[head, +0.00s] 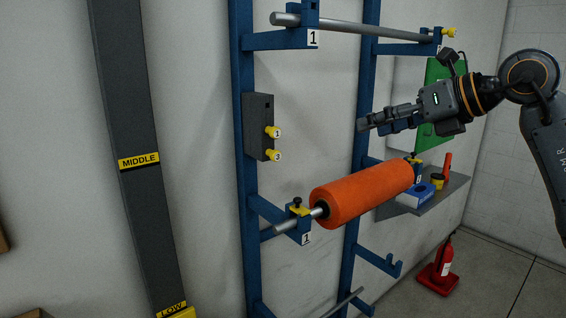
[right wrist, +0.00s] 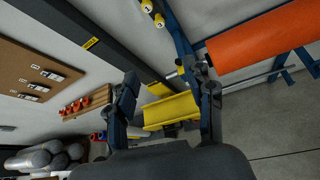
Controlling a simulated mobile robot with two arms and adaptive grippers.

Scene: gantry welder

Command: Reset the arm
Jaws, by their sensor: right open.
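My right gripper (head: 376,122) comes in from the right in the head view, raised above the orange roll and apart from it. Its two fingers also show in the right wrist view (right wrist: 165,103), spread open with nothing between them. The orange roll (head: 362,194) sits on a metal rod held by the blue rack's (head: 242,150) lower brackets. The roll also shows in the right wrist view (right wrist: 265,47) at the upper right. My left gripper is in neither view.
An upper rod (head: 350,25) spans the rack above. A grey box (head: 258,127) with yellow knobs is on the left upright. A grey shelf (head: 440,192) with small items is behind the roll. A dark post (head: 135,120) reads MIDDLE.

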